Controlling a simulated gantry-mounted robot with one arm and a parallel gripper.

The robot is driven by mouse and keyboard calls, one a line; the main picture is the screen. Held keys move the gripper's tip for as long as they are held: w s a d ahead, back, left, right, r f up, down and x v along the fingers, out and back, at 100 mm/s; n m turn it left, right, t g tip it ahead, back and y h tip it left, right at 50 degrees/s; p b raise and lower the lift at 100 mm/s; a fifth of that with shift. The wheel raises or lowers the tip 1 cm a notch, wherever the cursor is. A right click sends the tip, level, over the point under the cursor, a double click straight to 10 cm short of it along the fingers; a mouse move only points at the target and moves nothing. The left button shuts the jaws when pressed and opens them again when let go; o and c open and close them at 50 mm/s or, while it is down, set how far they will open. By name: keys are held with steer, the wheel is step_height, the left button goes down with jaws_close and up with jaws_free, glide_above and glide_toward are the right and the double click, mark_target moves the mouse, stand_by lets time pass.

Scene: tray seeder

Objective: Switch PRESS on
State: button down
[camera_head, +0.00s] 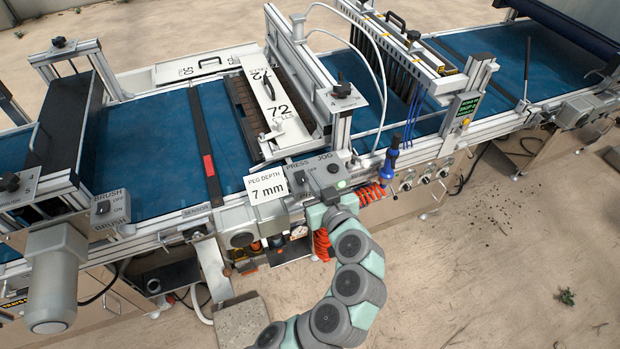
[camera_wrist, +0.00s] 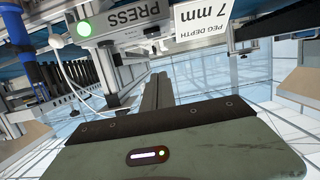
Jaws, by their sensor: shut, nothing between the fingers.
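The PRESS control box (camera_head: 318,174) is a grey box on the machine's front rail, with PRESS and JOG lettering on top and a green lamp (camera_head: 341,184) at its right end. In the head view the PRESS switch's position is too small to tell. My gripper (camera_head: 333,197) is at the front of the box, its fingertips hard to make out there. In the wrist view the shut, empty fingers (camera_wrist: 158,78) point towards the PRESS panel (camera_wrist: 125,18), with the lit green lamp (camera_wrist: 84,28) to the left. Contact cannot be told, and the switch lever is not clear.
A PEG DEPTH 7 mm card (camera_head: 267,186) stands left of the box. A blue tool (camera_head: 391,155) with an orange coiled hose (camera_head: 371,193) is close on the right. The BRUSH switch box (camera_head: 110,208) is farther left. Open sandy ground lies in front.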

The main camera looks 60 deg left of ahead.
glide_above(302, 179)
steer(key=shift+w+a+f, duration=0.1)
steer(key=shift+a+f, duration=0.1)
steer(key=shift+f, duration=0.3)
steer(key=shift+a+f, duration=0.2)
steer(key=shift+f, duration=0.3)
step_height(302, 179, down, 3)
steer(key=shift+d+r+b, duration=0.1)
steer(key=shift+d+b, duration=0.05)
steer(key=shift+b, duration=0.15)
steer(key=shift+f, duration=0.6)
steer(key=shift+r, duration=0.1)
steer(key=shift+r+p, duration=0.1)
steer(key=shift+p, duration=0.55)
steer(key=shift+w+f, duration=0.1)
steer(key=shift+f, duration=0.2)
steer(key=r, duration=0.1)
steer(key=r+p, duration=0.1)
steer(key=r, duration=0.2)
steer(key=shift+w+a+r, duration=0.1)
steer(key=shift+a+r, duration=0.25)
steer(key=shift+r, duration=0.05)
steer(key=r+v, duration=0.1)
steer(key=v, duration=0.8)
steer(key=shift+r, duration=0.15)
